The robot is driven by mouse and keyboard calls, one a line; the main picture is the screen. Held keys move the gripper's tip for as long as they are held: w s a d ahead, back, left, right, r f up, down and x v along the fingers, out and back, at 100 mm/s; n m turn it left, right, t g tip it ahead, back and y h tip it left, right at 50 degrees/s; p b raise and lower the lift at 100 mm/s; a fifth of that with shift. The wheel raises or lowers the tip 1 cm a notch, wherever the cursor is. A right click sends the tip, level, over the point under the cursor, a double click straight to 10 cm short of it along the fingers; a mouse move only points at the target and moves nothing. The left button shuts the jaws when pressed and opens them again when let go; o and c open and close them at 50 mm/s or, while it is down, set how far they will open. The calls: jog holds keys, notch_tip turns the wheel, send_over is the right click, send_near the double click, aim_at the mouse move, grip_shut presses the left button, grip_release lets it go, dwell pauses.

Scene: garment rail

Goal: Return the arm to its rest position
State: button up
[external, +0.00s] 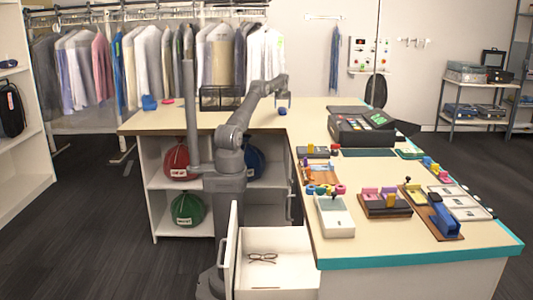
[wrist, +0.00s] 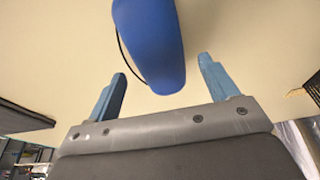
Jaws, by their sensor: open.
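My gripper (external: 284,98) hangs over the back part of the cream counter (external: 330,105), with my arm stretched out toward it. In the wrist view my gripper (wrist: 162,66) is open, its two blue-grey fingers apart. A rounded blue object (wrist: 150,40) with a thin dark cord lies just beyond and between the fingertips, with gaps to both fingers. In the external view this small blue object (external: 283,111) is on the counter just under the gripper. Whether any finger touches it cannot be told from the external view. No rest position is marked in either view.
A dark wire basket (external: 221,98) stands left of the gripper. A black register (external: 360,130) stands to the right. An open drawer (external: 285,240) with glasses juts out near my base. Garments (external: 150,60) hang behind. Several small items cover the right counter.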

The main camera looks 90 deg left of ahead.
jog(key=shift+r, duration=0.4)
jog(key=shift+f, duration=0.1)
